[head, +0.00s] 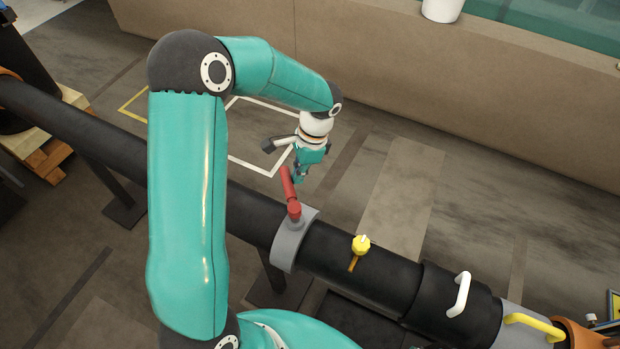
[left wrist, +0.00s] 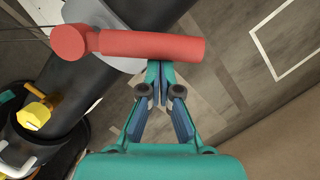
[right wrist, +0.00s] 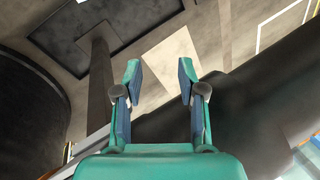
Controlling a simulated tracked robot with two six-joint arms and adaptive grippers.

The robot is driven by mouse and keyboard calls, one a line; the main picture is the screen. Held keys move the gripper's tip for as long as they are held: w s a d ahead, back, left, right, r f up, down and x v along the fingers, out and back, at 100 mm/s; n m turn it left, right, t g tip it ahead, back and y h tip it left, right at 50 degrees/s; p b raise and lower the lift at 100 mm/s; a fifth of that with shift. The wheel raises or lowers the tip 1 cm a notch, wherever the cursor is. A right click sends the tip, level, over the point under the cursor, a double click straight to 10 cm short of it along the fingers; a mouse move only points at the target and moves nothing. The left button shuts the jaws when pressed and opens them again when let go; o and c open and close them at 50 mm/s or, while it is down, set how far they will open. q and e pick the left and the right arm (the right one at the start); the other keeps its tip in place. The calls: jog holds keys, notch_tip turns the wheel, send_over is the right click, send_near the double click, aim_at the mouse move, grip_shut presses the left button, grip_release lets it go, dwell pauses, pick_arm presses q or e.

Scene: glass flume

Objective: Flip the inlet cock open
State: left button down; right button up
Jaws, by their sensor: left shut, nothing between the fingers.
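The inlet cock looks to be the red lever (head: 290,190) on a grey collar (head: 292,243) around the black pipe. It points away from the pipe towards the far wall. In the left wrist view the red lever (left wrist: 150,45) lies across the picture, with its round hub at the left. My left gripper (head: 299,178) is shut and empty beside the lever's free end. Its fingertips (left wrist: 158,66) meet the lever's edge in the picture; I cannot tell whether they touch. My right gripper (right wrist: 158,70) is open and empty, and out of the head view.
The black pipe (head: 335,252) runs across the view. A small yellow-knobbed valve (head: 361,245), a white handle (head: 459,294) and a yellow handle (head: 535,325) sit along it to the right. A low wall (head: 400,80) stands behind. The floor between wall and pipe is clear.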

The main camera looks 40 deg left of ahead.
pick_arm(q)
jog(key=a+n, duration=0.1)
jog(key=s+n+b, duration=0.1)
jog(key=shift+s+a+f+n+h, duration=0.1)
jog(key=shift+s+a+n+h, duration=0.15)
jog(key=shift+a+n+h, duration=0.15)
jog(key=shift+s+a+n+h+b, duration=0.2)
jog(key=shift+s+a+n+b, duration=0.15)
jog(key=shift+s+n, duration=0.5)
jog(key=shift+s+a+n+h+b, duration=0.25)
jog(key=shift+s+n+b, duration=0.15)
jog(key=shift+s+n, duration=0.45)
jog(key=shift+s+a+n+h+b, duration=0.15)
jog(key=shift+s+a+n+b, duration=0.2)
jog(key=shift+s+n, duration=0.5)
jog(key=shift+w, duration=0.15)
jog(key=shift+r, duration=0.2)
jog(key=v, duration=1.1)
jog(key=shift+w+r, duration=0.3)
jog(key=shift+r, duration=0.05)
